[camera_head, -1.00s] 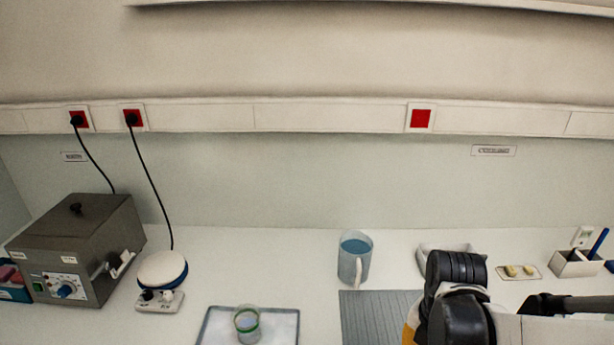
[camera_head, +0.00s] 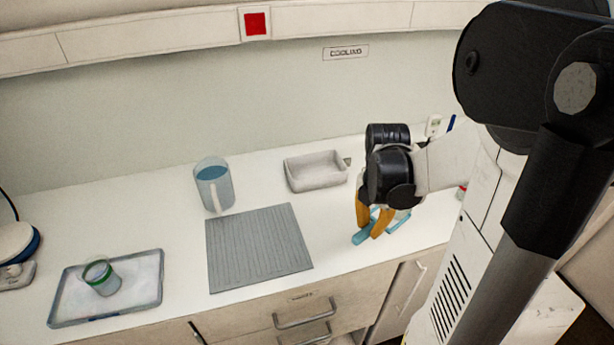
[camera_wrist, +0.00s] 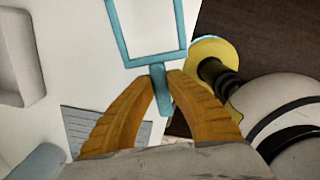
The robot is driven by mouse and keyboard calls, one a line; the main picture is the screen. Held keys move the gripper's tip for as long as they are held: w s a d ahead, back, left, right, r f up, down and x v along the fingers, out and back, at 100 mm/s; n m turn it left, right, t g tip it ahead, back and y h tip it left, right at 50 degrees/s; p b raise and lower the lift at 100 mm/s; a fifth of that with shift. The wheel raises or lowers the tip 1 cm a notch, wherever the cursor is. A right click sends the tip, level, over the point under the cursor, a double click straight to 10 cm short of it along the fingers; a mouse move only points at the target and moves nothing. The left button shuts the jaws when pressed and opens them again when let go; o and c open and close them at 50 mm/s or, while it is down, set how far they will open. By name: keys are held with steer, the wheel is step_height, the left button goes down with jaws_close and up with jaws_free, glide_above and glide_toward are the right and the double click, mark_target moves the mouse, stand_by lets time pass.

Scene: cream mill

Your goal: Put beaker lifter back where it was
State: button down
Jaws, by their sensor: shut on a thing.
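The beaker lifter is a light blue piece with a flat open frame and a short handle. In the head view its handle (camera_head: 362,238) shows low over the right part of the bench, near the front edge. My gripper (camera_head: 372,222) points down with its orange fingers around it. In the wrist view the fingers of my gripper (camera_wrist: 160,79) are shut on the lifter (camera_wrist: 159,91) at its handle, and the frame extends beyond the fingertips. Whether the lifter touches the bench is unclear. My fingers hide part of it.
A grey ribbed mat (camera_head: 257,248) lies left of my gripper. A jug of blue liquid (camera_head: 213,186) and an empty white tub (camera_head: 315,171) stand behind. A green-banded beaker (camera_head: 102,279) stands on a tray (camera_head: 152,262) at left. The bench's front edge is close to my gripper.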

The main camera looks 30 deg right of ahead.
steer(key=b, duration=0.1)
glide_above(359, 229)
steer(key=s+a, duration=0.2)
steer(key=f, duration=0.3)
steer(key=shift+w+f, duration=0.1)
steer(key=shift+w, duration=0.1)
steer(key=shift+d+f+b, duration=0.1)
steer(key=shift+f+b, duration=0.9)
steer(key=shift+f, duration=0.95)
steer(key=shift+f, duration=0.15)
steer(key=c, duration=1.4)
jaws_free()
steer(key=shift+c, duration=0.2)
